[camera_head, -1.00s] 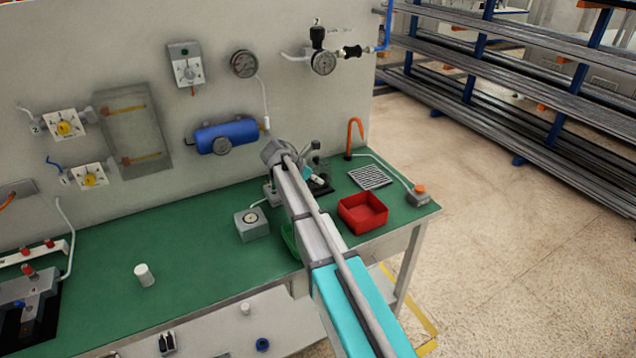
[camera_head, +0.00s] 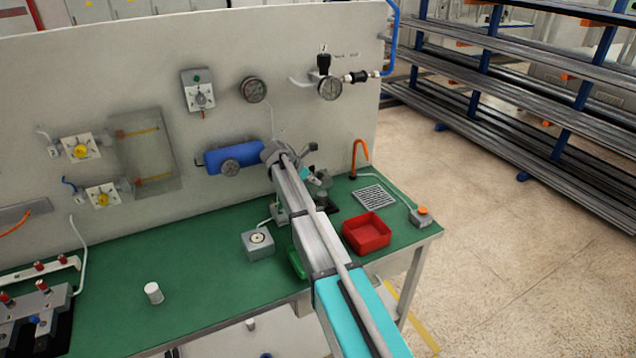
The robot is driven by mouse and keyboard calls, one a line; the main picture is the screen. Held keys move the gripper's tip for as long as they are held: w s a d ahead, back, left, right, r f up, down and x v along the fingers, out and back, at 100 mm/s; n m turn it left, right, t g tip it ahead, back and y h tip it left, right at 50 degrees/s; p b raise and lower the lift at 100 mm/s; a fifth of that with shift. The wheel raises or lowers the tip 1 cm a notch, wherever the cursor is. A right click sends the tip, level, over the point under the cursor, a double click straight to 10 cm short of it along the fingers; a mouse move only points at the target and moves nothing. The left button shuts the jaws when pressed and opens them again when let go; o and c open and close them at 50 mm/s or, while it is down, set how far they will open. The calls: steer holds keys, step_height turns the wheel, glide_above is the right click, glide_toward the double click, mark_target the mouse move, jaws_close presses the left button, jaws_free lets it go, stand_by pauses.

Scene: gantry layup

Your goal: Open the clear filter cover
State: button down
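A see-through grey cover (camera_head: 148,152), which looks like the clear filter cover, sits flat against the upright panel at the left. Two yellow bars show through it, and it appears closed. My gripper (camera_head: 308,151) is at the far end of my arm, in front of the panel and above the back of the green bench. It is well to the right of the cover and apart from it. My wrist partly hides the gripper, and its fingers are too small to read.
Two valves with yellow knobs (camera_head: 80,151) flank the cover's left side. A blue tank (camera_head: 232,158) is on the panel between cover and gripper. A red bin (camera_head: 367,232), a grey box (camera_head: 258,245) and a white cylinder (camera_head: 153,292) stand on the bench (camera_head: 205,295).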

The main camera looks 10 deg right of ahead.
steer(key=shift+d, duration=0.15)
steer(key=d+r+n+t+h+b, duration=0.1)
steer(key=d+r+n+t+b, duration=0.3)
steer(key=d+t, duration=0.75)
steer(key=s+a+f+n+t+y+b, duration=0.1)
steer(key=s+a+n+y+b, duration=0.1)
steer(key=s+n+y, duration=0.2)
steer(key=s+a+f+n+t+y+b, duration=0.1)
steer(key=s+f+n+y+b, duration=0.1)
steer(key=s+n+y, duration=0.3)
steer(key=s+a+f+n+t+y+b, duration=0.1)
steer(key=s+a+f+n+y+b, duration=0.1)
steer(key=s+n+y, duration=0.2)
steer(key=shift+s+a+y+b, duration=0.3)
steer(key=shift+s+y+b, duration=0.1)
steer(key=shift+s, duration=0.25)
steer(key=shift+w+f, duration=0.1)
steer(key=shift+w, duration=0.1)
